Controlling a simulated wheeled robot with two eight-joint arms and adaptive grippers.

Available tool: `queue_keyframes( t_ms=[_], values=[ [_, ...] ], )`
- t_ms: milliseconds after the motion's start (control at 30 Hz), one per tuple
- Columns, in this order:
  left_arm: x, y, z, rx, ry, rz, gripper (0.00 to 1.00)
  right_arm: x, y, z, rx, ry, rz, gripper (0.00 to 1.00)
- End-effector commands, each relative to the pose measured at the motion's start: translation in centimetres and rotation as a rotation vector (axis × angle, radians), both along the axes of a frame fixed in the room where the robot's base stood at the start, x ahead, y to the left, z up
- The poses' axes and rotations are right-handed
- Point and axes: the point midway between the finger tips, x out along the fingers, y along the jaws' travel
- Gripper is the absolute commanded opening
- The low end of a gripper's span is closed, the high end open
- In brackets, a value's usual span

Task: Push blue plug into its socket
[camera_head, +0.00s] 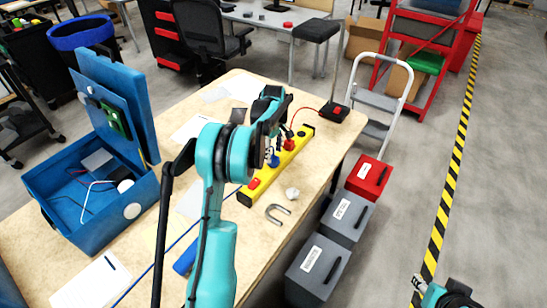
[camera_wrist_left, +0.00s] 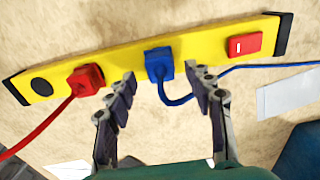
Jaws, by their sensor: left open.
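The yellow power strip (camera_head: 299,141) lies on the wooden table and crosses the left wrist view (camera_wrist_left: 120,65). The blue plug (camera_wrist_left: 158,64) stands at the middle of the strip, its blue cord curving off to the right; I cannot tell how deep it sits. A red plug (camera_wrist_left: 85,79) is on the strip to its left, and a red switch (camera_wrist_left: 245,44) is at the right end. My left gripper (camera_wrist_left: 163,78) is open, with its fingertips on either side of the blue plug, apart from it. My right gripper (camera_head: 419,284) shows only partly at the lower right edge.
The open blue case (camera_head: 70,215) stands on the table's left. A metal U-shaped piece (camera_head: 278,213) and a small white object (camera_head: 292,193) lie near the strip. Grey and red boxes (camera_head: 350,216) stand beside the table, with a step ladder (camera_head: 378,98) behind.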

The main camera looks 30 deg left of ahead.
Motion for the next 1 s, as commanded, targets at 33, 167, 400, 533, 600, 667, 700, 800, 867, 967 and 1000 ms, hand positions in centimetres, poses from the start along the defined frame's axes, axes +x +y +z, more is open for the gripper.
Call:
queue_keyframes(
  t_ms=[33, 167, 400, 533, 600, 667, 700, 800, 867, 967, 1000],
  values=[
    [0.0, 0.0, 1.2, 0.000, 0.000, 0.000, 0.53, 0.0, 0.0, 0.0, 0.000, 0.000, 0.000, 0.40],
    [0.0, 0.0, 4.0, 0.000, 0.000, 0.000, 0.53, 0.0, 0.0, 0.0, 0.000, 0.000, 0.000, 0.40],
    [0.0, 0.0, 7.6, 0.000, 0.000, 0.000, 0.53, 0.0, 0.0, 0.0, 0.000, 0.000, 0.000, 0.40],
    [0.0, 0.0, 8.2, 0.000, 0.000, 0.000, 0.53, 0.0, 0.0, 0.0, 0.000, 0.000, 0.000, 0.40],
    [0.0, 0.0, 8.3, 0.000, 0.000, 0.000, 0.53, 0.0, 0.0, 0.0, 0.000, 0.000, 0.000, 0.40],
    [0.0, 0.0, 8.3, 0.000, 0.000, 0.000, 0.53, 0.0, 0.0, 0.0, 0.000, 0.000, 0.000, 0.40],
    [0.0, 0.0, 8.3, 0.000, 0.000, 0.000, 0.53, 0.0, 0.0, 0.0, 0.000, 0.000, 0.000, 0.40],
    [0.0, 0.0, 8.3, 0.000, 0.000, 0.000, 0.53, 0.0, 0.0, 0.0, 0.000, 0.000, 0.000, 0.40],
    [0.0, 0.0, 8.3, 0.000, 0.000, 0.000, 0.53, 0.0, 0.0, 0.0, 0.000, 0.000, 0.000, 0.40],
    [0.0, 0.0, 8.3, 0.000, 0.000, 0.000, 0.53, 0.0, 0.0, 0.0, 0.000, 0.000, 0.000, 0.40],
    [0.0, 0.0, 8.3, 0.000, 0.000, 0.000, 0.53, 0.0, 0.0, 0.0, 0.000, 0.000, 0.000, 0.40]
  ],
)
